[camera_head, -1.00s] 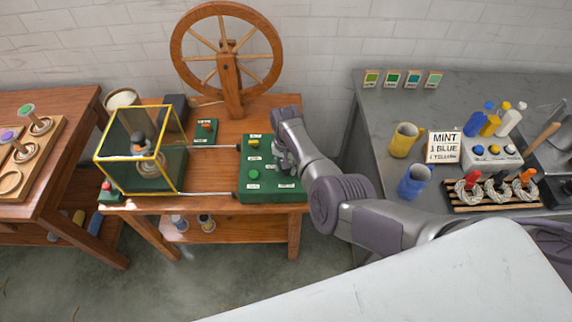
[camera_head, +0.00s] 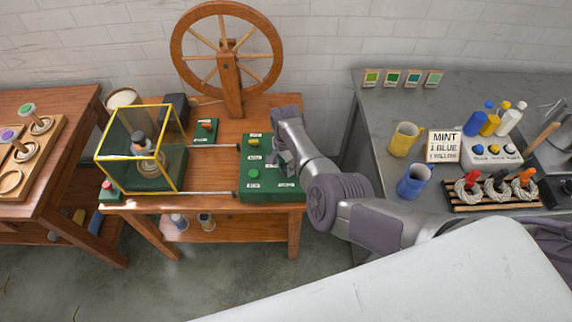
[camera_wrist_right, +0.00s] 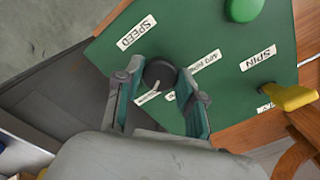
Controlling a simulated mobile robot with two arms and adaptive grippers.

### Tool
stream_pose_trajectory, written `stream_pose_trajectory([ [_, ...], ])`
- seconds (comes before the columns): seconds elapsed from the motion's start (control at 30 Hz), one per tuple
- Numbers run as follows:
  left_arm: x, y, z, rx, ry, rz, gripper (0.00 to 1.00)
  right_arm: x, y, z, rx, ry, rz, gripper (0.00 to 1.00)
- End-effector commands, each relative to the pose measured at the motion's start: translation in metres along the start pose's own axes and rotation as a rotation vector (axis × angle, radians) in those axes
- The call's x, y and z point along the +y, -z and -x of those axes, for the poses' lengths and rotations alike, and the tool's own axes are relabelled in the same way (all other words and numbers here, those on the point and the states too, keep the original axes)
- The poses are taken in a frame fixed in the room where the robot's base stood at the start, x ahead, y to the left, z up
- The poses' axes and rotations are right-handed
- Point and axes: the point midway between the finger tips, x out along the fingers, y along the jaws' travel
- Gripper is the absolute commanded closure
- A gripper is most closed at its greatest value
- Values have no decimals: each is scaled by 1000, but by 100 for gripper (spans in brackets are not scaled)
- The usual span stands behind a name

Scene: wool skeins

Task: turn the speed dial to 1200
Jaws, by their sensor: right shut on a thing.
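The speed dial (camera_wrist_right: 158,72) is a dark round knob with a light pointer mark, on the green control panel (camera_wrist_right: 225,38) near the SPEED label (camera_wrist_right: 136,32). Small white labels sit around it, too blurred to read surely. My right gripper (camera_wrist_right: 160,88) has one finger on each side of the dial and is shut on it. In the head view the right gripper (camera_head: 285,160) is over the right part of the panel (camera_head: 270,190) and hides the dial. My left gripper is not in view.
The panel also carries a green button (camera_head: 253,174) and a yellow SPIN lever (camera_wrist_right: 288,97). A yellow-framed clear box (camera_head: 140,150) stands to its left, with a wooden wheel (camera_head: 228,52) behind. A grey table (camera_head: 385,115) with cups and bottles is at the right.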

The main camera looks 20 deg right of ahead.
Motion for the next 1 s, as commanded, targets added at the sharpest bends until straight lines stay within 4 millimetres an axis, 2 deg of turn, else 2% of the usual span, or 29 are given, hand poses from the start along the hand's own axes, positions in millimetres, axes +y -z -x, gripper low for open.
stream_pose_trajectory([
  [0.4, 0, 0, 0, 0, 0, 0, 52, -2, 2, 2, 3, 5, -9, 96],
  [0.43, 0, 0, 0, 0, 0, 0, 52, -2, 2, 2, 3, 5, -9, 56],
  [0.57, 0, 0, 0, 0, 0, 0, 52, -1, 1, 1, 2, 4, -8, 36],
  [0.87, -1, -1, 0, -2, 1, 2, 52, 0, 0, 1, 1, 2, -7, 36],
  [1.0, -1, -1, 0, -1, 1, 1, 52, -1, 0, 8, 1, 4, -6, 36],
])
